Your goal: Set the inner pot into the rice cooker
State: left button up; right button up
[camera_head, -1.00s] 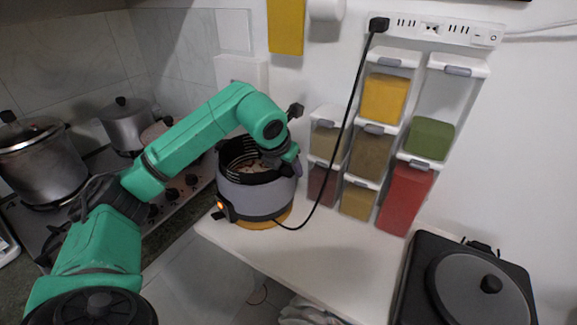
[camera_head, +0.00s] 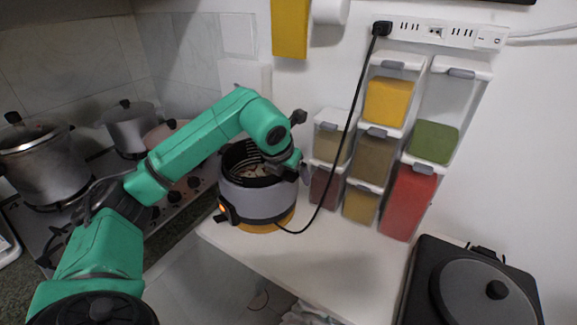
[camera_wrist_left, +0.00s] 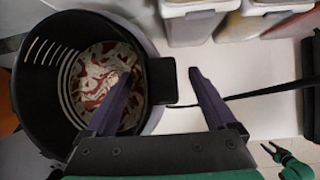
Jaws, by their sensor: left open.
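The rice cooker (camera_head: 256,203) is a grey, round body with a lit orange light, standing on the counter's left end. A black slotted inner pot (camera_head: 238,157) shows in its top; I cannot tell how deep it sits. In the left wrist view the pot (camera_wrist_left: 32,100) holds reddish-white contents, and a black handle block (camera_wrist_left: 162,80) sticks out from its rim. My left gripper (camera_head: 292,164) is at the pot's right rim. In the left wrist view its open fingers (camera_wrist_left: 160,85) lie either side of the handle block, one over the pot, one outside.
Spice dispensers (camera_head: 375,158) hang on the wall behind right. A black cord (camera_head: 345,130) runs from the power strip (camera_head: 434,31) to the cooker. A black lidded appliance (camera_head: 470,290) stands front right. Pots (camera_head: 40,160) are on the stove at left. A green, dark-pronged part (camera_wrist_left: 285,158), apparently my right gripper, shows low right.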

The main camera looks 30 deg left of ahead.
pick_arm(q)
jog(key=a+v, duration=0.1)
jog(key=v, duration=1.3)
jog(key=shift+d+r+b, duration=0.25)
jog(key=shift+d+b, duration=0.2)
jog(key=shift+d, duration=0.05)
